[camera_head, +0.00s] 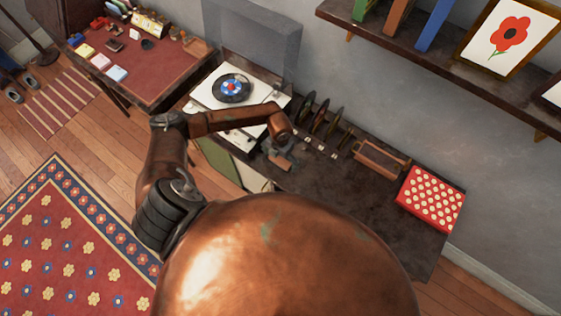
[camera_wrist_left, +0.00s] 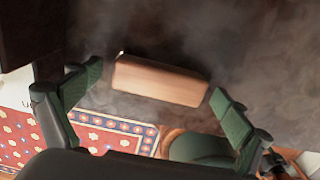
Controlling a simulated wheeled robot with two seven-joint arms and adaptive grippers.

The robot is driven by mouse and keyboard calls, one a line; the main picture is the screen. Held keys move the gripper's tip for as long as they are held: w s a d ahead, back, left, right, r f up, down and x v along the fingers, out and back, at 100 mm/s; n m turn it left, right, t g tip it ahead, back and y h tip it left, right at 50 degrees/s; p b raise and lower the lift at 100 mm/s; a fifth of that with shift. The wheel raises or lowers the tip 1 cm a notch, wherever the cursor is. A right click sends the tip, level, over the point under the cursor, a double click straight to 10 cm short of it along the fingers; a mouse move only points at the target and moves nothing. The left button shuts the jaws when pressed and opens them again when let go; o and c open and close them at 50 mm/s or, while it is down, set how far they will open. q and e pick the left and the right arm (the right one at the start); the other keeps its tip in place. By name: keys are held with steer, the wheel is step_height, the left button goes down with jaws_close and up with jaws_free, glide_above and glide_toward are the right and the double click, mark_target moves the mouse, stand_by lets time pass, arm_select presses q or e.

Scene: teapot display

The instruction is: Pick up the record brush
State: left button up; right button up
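The record brush (camera_wrist_left: 160,81), a light wooden block, lies on the dark top of the cabinet in the left wrist view. My left gripper (camera_wrist_left: 157,84) is open. One green-padded finger is at each end of the brush, with a small gap showing at both ends. In the head view my left gripper (camera_head: 280,157) is low over the cabinet's front edge, just right of the record player. I cannot make out the brush there; the gripper and arm cover that spot. My right gripper is in neither view.
The white record player (camera_head: 208,98) with a black record (camera_head: 232,88) stands left of the gripper. Upright discs (camera_head: 320,117), a wooden rack (camera_head: 380,160) and a red dotted box (camera_head: 431,199) are to the right. The cabinet top (camera_head: 345,192) is bare in front of the rack.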

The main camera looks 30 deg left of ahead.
mark_target(280, 159)
arm_select(q)
steer(key=c, duration=1.2)
steer(key=shift+o, duration=0.2)
steer(key=shift+r, duration=0.15)
steer(key=shift+w+r, duration=0.1)
steer(key=shift+r, duration=0.15)
step_height(280, 159, up, 2)
steer(key=shift+r+b, duration=0.15)
steer(key=shift+b, duration=0.15)
steer(key=s+a+r, duration=0.3)
steer(key=s+r, duration=0.2)
steer(key=s, duration=0.1)
steer(key=s+a+r, duration=0.3)
steer(key=s+r, duration=0.2)
steer(key=s, duration=0.1)
steer(key=shift+s+a+b, duration=0.25)
steer(key=shift+s+b, duration=0.05)
steer(key=shift+b, duration=0.15)
